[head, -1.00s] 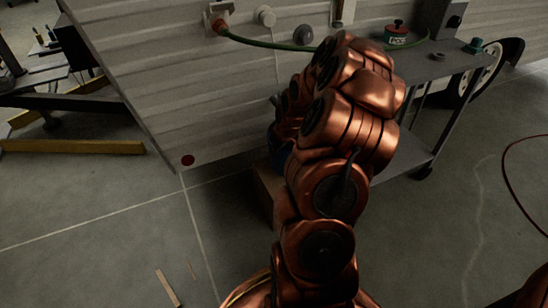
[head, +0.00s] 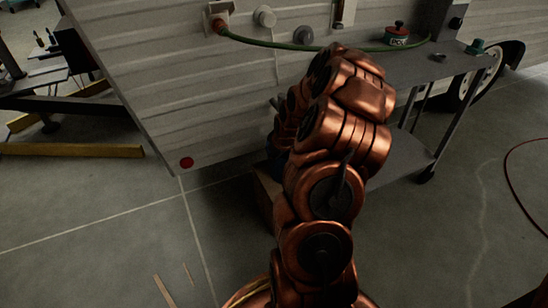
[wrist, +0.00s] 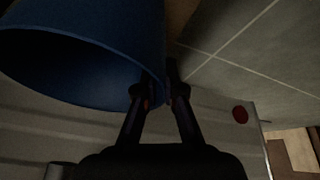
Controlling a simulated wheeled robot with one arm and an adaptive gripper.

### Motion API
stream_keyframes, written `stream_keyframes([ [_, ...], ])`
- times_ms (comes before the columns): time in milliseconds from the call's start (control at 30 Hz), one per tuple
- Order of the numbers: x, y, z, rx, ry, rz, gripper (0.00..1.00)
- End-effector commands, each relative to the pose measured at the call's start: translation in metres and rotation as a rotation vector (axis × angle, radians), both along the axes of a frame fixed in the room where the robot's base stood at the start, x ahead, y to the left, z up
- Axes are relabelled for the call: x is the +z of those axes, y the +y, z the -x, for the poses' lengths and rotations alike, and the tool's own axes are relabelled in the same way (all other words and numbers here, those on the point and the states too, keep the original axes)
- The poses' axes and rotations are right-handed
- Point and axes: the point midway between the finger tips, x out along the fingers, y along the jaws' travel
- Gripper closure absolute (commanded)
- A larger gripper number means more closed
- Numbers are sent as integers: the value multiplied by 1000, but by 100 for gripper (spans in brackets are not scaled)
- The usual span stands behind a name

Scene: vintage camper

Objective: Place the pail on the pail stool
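The blue pail (wrist: 85,45) fills the upper left of the wrist view, its wide opening facing the camera. My gripper (wrist: 163,92) has one finger on each side of the pail's rim wall and is closed on it. In the head view, only a dark blue sliver of the pail (head: 275,167) shows beside my arm. A brown wooden block, apparently the pail stool (head: 264,190), stands on the floor just below it, mostly hidden by my arm. A brown patch beside the pail shows in the wrist view. I cannot tell whether the pail touches the stool.
The ribbed camper wall (head: 180,90) rises close behind the pail. A grey wheeled cart (head: 425,68) with a tin (head: 397,37) stands to the right. A green hose (head: 270,42) hangs along the wall. The floor at front left is mostly clear, with small wood strips (head: 165,290).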

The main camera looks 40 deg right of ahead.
Motion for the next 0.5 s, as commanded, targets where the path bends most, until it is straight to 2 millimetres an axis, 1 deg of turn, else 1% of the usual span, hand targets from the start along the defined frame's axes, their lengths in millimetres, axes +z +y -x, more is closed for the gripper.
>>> stream_keyframes([
  [33, 0, 0, 0, 0, 0, 0, 84],
  [133, 0, 0, 0, 0, 1, 0, 74],
  [200, 0, 0, 0, 0, 1, -1, 69],
  [500, 0, 0, 0, 0, 1, -1, 69],
])
